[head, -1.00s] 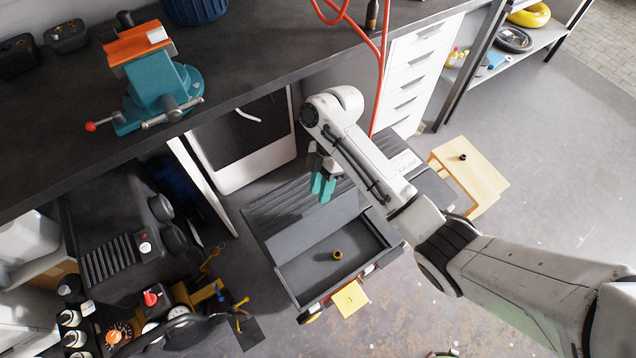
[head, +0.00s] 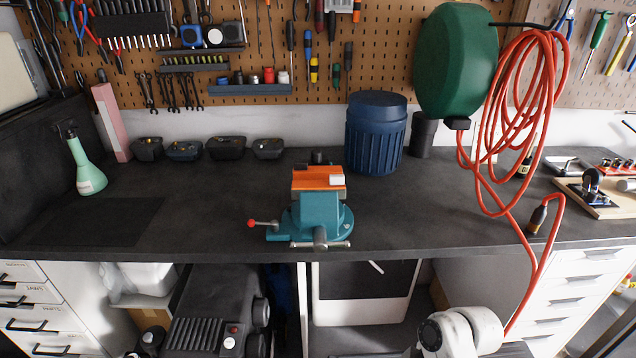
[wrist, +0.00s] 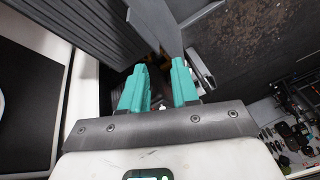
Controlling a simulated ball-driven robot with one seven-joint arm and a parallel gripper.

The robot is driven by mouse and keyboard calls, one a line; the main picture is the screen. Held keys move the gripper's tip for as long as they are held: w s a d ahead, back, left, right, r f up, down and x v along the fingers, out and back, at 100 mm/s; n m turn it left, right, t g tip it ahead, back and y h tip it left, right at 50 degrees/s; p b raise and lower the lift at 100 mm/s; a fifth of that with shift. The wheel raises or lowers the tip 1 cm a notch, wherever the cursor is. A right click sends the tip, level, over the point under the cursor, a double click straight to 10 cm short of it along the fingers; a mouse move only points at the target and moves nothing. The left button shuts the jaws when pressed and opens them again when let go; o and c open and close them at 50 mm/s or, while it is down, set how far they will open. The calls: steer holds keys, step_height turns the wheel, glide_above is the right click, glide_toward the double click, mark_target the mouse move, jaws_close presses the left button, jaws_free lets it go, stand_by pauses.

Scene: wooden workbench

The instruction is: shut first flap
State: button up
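In the wrist view my gripper (wrist: 160,66) shows two teal fingers standing apart, with no object clearly held between them. A smooth grey panel (wrist: 156,22), which looks like a flap or wall of the grey box, stands just beyond the fingertips; I cannot tell whether they touch it. A ribbed grey flap (wrist: 88,34) slants away to its left. A broad dark grey surface (wrist: 245,45) lies to the right. The head view now shows neither box nor gripper, only a white joint of my arm at the bottom.
The workbench (head: 230,215) crosses the head view, with a teal vise (head: 318,212) at its front edge. A red hose (head: 548,245) hangs over the edge at right. Below stand a black machine (head: 215,305), a white-framed panel (head: 364,290) and drawers (head: 570,285).

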steer(key=s+d+r+m+t+h, duration=0.2)
steer(key=s+d+r+m+t, duration=0.15)
steer(key=s+m, duration=0.25)
steer(key=s+d+r+m+t+h, duration=0.2)
steer(key=s+d+m, duration=0.2)
steer(key=s+m, duration=0.25)
steer(key=s+d+f+m+g, duration=0.2)
steer(key=s+f+g, duration=0.25)
steer(key=s, duration=0.65)
steer(key=w+a+n+y+p, duration=0.1)
steer(key=w+a+n, duration=0.15)
steer(key=w, duration=0.25)
steer(key=w+a+f+n+g+y+p, duration=0.1)
steer(key=w+a+n+p, duration=0.1)
steer(key=w+n, duration=0.3)
steer(key=w+a+n+y+p, duration=0.1)
steer(key=w+a+n, duration=0.15)
steer(key=w, duration=0.35)
steer(key=w+d+r+n+g+y+p, duration=0.1)
steer(key=w+d+r+n+g+p, duration=0.15)
steer(key=w+r+n, duration=0.5)
steer(key=a+f+n+b, duration=0.1)
steer(key=a+f+b, duration=0.3)
steer(key=f, duration=0.7)
steer(key=shift+f, duration=0.15)
